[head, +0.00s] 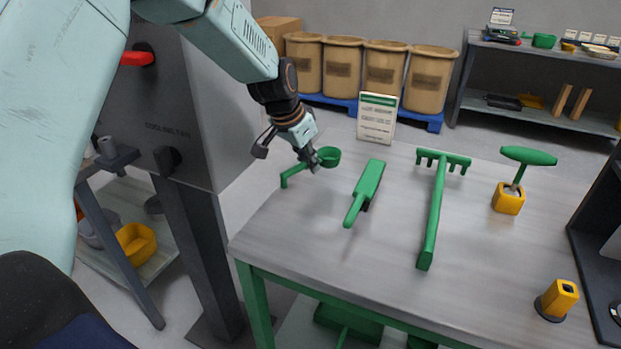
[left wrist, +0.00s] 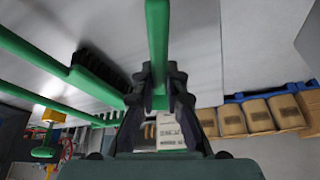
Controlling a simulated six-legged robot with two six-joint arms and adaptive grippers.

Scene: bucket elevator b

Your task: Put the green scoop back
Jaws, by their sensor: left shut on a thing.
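The green scoop (head: 329,155) is at the back left of the grey table (head: 300,232), its round cup to the right and its handle to the left. My left gripper (head: 312,163) is shut on its handle. I cannot tell whether the scoop touches the table top. In the left wrist view the green handle (left wrist: 157,40) runs up from between the fingers of my left gripper (left wrist: 158,92); the cup is hidden there. My right gripper is in neither view.
A green brush (head: 366,189), a green rake-like tool (head: 436,210) and a green T-handled tool in a yellow holder (head: 508,199) are to the right. A sign (head: 377,118) stands behind. A yellow block (head: 558,300) is front right. A grey machine housing (head: 190,110) stands left.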

